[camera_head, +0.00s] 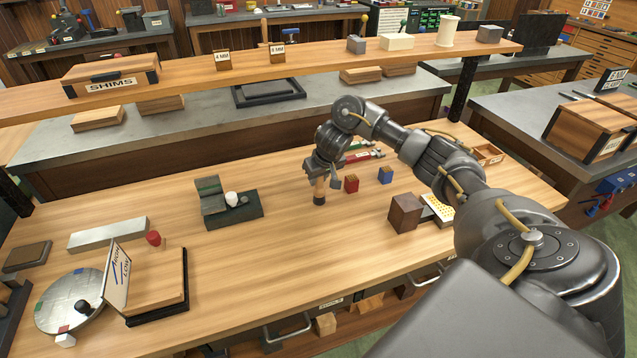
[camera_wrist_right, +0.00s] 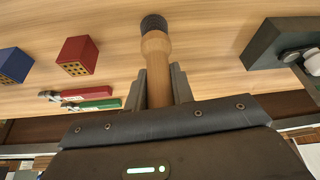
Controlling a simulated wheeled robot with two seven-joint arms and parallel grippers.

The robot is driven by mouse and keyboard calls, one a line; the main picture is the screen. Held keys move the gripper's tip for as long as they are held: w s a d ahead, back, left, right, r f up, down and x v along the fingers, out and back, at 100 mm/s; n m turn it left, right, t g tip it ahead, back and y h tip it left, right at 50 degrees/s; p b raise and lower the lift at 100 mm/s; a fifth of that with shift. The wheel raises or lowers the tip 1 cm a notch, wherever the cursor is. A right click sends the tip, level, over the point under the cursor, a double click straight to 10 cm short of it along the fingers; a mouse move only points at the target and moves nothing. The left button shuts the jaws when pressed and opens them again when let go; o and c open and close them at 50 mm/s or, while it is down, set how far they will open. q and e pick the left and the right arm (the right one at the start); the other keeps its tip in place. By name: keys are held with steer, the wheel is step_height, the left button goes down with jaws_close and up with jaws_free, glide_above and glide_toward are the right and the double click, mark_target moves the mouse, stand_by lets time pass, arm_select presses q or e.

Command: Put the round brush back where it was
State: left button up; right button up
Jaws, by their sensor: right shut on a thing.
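My right gripper (camera_head: 318,176) is shut on the round brush (camera_head: 319,192), which has a wooden handle and a dark round bristle end. The brush hangs bristle end down over the workbench, roughly upright; I cannot tell whether it touches the top. In the right wrist view the handle of the brush (camera_wrist_right: 158,62) sits between the two fingers of the gripper (camera_wrist_right: 160,88), with the bristle end away from the gripper. My left gripper is not in view.
A red block (camera_head: 351,184) with holes and a blue block (camera_head: 385,175) stand right of the brush. Red- and green-handled tools (camera_wrist_right: 85,99) lie behind. A dark grey fixture (camera_head: 232,207) stands left. A brown block (camera_head: 405,213) is right. The front middle of the workbench (camera_head: 300,250) is clear.

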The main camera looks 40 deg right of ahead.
steer(key=shift+f, duration=0.25)
steer(key=o, duration=0.9)
steer(key=shift+o, duration=0.2)
steer(key=p+v, duration=0.6)
steer(key=v, duration=0.6)
steer(key=shift+p, duration=0.35)
steer(key=shift+w+r, duration=0.1)
